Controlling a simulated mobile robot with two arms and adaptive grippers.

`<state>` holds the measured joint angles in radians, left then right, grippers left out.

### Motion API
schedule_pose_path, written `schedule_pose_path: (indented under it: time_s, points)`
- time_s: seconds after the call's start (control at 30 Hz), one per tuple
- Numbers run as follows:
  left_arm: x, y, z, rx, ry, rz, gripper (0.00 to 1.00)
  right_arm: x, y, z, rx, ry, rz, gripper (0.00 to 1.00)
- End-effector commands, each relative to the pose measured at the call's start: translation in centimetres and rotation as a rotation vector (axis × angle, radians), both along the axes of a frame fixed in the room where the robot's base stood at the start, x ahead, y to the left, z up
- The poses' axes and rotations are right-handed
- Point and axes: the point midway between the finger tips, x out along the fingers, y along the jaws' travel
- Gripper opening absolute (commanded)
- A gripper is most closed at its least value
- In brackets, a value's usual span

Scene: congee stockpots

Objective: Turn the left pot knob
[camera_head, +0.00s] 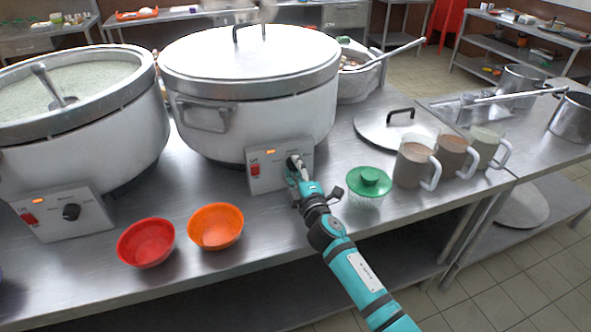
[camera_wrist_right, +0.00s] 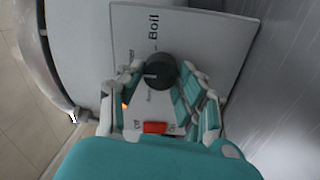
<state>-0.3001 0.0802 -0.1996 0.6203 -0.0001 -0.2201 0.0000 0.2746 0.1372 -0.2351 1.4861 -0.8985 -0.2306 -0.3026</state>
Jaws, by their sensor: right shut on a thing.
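The left pot (camera_head: 140,130) is a wide white stockpot, open, with pale congee and a ladle in it. Its control panel (camera_head: 88,225) has a black knob (camera_head: 71,211), a red switch and a lit orange lamp; no gripper is near it. A second white pot (camera_head: 250,132), lidded, stands to its right with its own panel (camera_head: 265,172). My right gripper (camera_head: 296,172) is at that second panel, hiding its knob in the head view. In the right wrist view its fingers are shut on this black knob (camera_wrist_right: 160,71), near the "Boil" lettering. My left gripper is not in view.
A red bowl (camera_head: 146,243) and an orange bowl (camera_head: 216,227) stand in front of the pots. A green-lidded container (camera_head: 369,183), several filled mugs (camera_head: 415,163) and a loose pot lid (camera_head: 372,126) are to the right of my right gripper.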

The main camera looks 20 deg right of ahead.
Motion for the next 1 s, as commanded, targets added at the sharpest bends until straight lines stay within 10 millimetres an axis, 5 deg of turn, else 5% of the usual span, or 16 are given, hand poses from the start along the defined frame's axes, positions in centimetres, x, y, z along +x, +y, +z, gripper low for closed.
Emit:
schedule_pose_path:
  time_s: [0.2,0.23,0.4,0.77,1.0]
  points:
    - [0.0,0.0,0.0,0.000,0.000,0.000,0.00,0.0,0.1,-0.2,0.001,0.003,0.002,0.03]
    - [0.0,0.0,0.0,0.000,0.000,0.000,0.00,0.0,0.1,-0.2,0.001,0.003,0.002,0.36]
    - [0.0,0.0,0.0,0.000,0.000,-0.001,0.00,0.0,0.1,-0.1,0.001,0.002,0.001,0.58]
    - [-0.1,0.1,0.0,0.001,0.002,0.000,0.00,-0.6,0.0,-0.1,0.001,0.001,0.001,0.58]
    - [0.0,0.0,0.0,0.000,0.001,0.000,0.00,-5.0,0.0,-0.4,0.001,0.004,0.002,0.58]
